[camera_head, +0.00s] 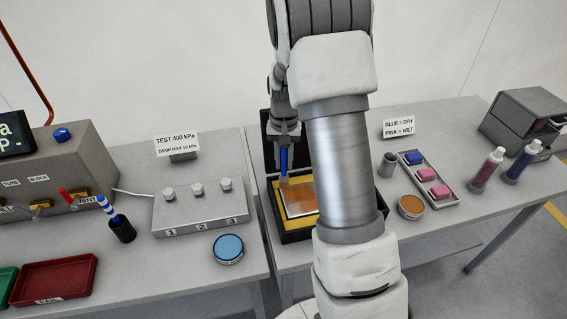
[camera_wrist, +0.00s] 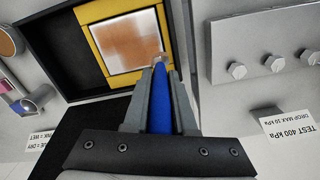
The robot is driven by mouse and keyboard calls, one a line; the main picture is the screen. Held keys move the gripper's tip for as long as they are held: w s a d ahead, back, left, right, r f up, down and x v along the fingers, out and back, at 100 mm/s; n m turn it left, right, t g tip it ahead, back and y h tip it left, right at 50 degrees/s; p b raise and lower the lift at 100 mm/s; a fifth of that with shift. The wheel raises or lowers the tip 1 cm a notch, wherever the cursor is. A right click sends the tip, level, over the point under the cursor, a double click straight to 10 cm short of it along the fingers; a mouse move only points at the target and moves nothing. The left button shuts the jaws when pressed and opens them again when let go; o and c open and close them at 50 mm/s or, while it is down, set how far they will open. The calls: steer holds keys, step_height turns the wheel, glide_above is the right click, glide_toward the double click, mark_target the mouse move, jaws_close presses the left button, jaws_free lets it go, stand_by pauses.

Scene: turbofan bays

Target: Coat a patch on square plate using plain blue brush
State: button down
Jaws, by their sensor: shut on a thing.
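The square plate (camera_head: 300,199) lies in a yellow frame inside an open black case, partly hidden by my arm in the head view. In the wrist view the plate (camera_wrist: 125,41) shows a patchy orange-brown coat over much of its pale surface. My gripper (camera_head: 284,140) is shut on the plain blue brush (camera_head: 284,161), handle up and tip down. The brush handle (camera_wrist: 161,103) runs between the fingers in the wrist view. Its tip is at the plate's edge near a corner; I cannot tell whether it touches.
A striped blue brush (camera_head: 107,207) stands in a dark cup left of the case. An orange-brown tin (camera_head: 411,207), a metal cup (camera_head: 388,164), a tray of blue and pink blocks (camera_head: 440,195) and two bottles stand right. A blue tin (camera_head: 228,249) and a three-knob block (camera_head: 200,208) are left.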

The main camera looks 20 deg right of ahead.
mark_target(284, 150)
steer(key=shift+r+p, duration=1)
steer(key=shift+r, duration=0.95)
steer(key=shift+s+f, duration=0.1)
steer(key=shift+f, duration=0.05)
